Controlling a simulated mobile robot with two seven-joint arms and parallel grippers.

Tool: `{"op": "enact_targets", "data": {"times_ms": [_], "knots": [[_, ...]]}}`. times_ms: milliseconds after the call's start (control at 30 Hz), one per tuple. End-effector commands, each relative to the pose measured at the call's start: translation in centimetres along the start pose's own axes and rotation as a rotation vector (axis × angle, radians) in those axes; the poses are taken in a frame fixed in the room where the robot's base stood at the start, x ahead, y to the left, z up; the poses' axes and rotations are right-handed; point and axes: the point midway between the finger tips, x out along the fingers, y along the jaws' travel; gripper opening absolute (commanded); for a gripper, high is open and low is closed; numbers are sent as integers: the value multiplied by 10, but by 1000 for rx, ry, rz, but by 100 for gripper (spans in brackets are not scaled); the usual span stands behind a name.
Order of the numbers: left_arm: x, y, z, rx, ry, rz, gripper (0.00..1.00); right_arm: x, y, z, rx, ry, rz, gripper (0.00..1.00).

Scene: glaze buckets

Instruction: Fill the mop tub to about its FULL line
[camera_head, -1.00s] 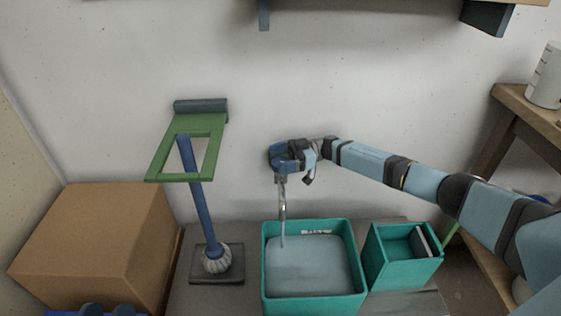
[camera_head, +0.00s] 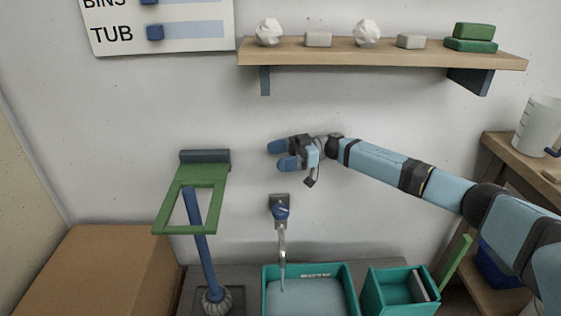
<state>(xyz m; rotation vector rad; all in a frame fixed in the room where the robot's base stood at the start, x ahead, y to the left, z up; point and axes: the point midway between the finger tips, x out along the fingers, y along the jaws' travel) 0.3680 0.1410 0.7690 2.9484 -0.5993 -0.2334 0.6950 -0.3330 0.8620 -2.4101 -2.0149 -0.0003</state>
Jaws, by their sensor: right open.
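The mop tub (camera_head: 352,283) is a teal box at the bottom of the view, its near side cut off by the frame edge. Grey-blue liquid (camera_head: 308,297) lies in it; a white label is on the inner back wall, too small to read. The wall tap (camera_head: 280,212) has a blue handle and a silver spout pointing down over the tub. A thin stream seems to run below the spout. My right gripper (camera_head: 279,156) is open and empty, above the tap and apart from it. My left gripper is out of view.
A smaller teal bin (camera_head: 385,292) stands right of the tub. A mop (camera_head: 200,240) with a blue handle stands left, by a green wall bracket (camera_head: 190,205). A cardboard box (camera_head: 95,265) is farther left. A shelf (camera_head: 380,57) and a TUB sign (camera_head: 165,25) are above.

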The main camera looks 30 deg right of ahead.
Motion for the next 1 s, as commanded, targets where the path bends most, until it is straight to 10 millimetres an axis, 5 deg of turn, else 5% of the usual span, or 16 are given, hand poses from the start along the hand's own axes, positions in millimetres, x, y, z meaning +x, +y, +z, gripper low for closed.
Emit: {"op": "enact_targets", "data": {"times_ms": [367, 467, 667, 1000], "knots": [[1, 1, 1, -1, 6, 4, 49, 2, -4, 4, -84, -28, -23, 83], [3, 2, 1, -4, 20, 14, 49, 7, -14, 11, -288, -93, -81, 83], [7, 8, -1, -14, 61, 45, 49, 11, -36, 35, -959, -277, -330, 83], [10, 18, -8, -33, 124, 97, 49, -14, -43, 64, -1912, -459, -931, 83]]}}
